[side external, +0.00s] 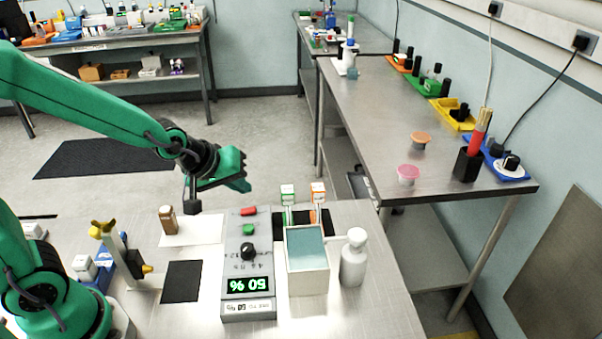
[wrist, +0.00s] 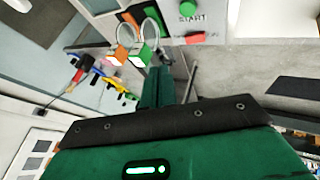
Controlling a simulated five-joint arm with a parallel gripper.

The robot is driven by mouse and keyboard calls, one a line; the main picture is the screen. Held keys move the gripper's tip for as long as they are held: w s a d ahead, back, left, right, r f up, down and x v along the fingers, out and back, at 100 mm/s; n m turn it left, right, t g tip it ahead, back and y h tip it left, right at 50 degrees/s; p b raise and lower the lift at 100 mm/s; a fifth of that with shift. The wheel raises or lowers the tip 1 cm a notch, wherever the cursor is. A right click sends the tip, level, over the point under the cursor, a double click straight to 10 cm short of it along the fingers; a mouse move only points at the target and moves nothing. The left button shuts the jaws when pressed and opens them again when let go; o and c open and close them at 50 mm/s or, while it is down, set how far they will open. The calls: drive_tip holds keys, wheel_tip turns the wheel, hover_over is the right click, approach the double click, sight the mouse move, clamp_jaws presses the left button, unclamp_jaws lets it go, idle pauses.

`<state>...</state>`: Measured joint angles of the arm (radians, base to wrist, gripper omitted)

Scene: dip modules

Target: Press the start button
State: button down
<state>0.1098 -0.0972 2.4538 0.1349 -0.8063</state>
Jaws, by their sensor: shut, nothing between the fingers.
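The grey control box (side external: 249,300) stands on the near table. Its green start button (side external: 249,229) is near the far end, with a red button (side external: 248,211) just beyond it. In the wrist view the green button (wrist: 188,8) sits at the top edge beside the word START, and the red button (wrist: 195,38) is below it. My gripper (side external: 241,183) is shut and empty, in the air above the far end of the box. It is apart from both buttons. Its fingers (wrist: 155,84) show in the wrist view.
The box has a black knob (side external: 248,252) and a lit green display (side external: 248,284). To its right are a beige container with a blue-grey top (side external: 308,280) and a white bottle (side external: 354,262). Orange and green tags (side external: 318,192) stand behind them.

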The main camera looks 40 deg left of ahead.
sight(246, 229)
drive_tip(key=shift+f, duration=4.3)
drive_tip(key=shift+f, duration=0.85)
drive_tip(key=shift+r, duration=0.85)
drive_tip(key=shift+r, duration=2.5)
